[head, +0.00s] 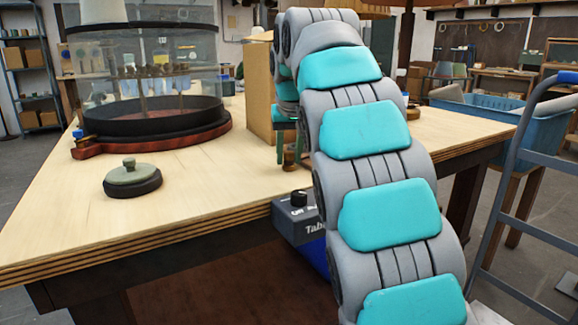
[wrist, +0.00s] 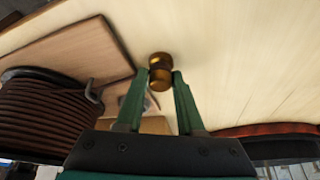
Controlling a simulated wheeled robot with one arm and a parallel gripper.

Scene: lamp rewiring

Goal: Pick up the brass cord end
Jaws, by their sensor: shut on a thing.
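The brass cord end (wrist: 160,70) is a small, shiny, waisted brass piece between the tips of my gripper (wrist: 161,82) in the wrist view. The green fingers are shut on it from both sides. In the head view my gripper (head: 288,142) points down at the tabletop behind my arm, and a bit of the brass cord end (head: 290,160) shows below the fingers. I cannot tell whether it touches the table.
The wooden table (head: 60,225) has free room at its front left. A round lidded object (head: 132,178) and a glass-walled drum (head: 150,75) stand there. A wooden panel (head: 258,95) stands close to my gripper. A brown cord coil (wrist: 45,120) lies left in the wrist view. A blue bin (head: 480,118) is at right.

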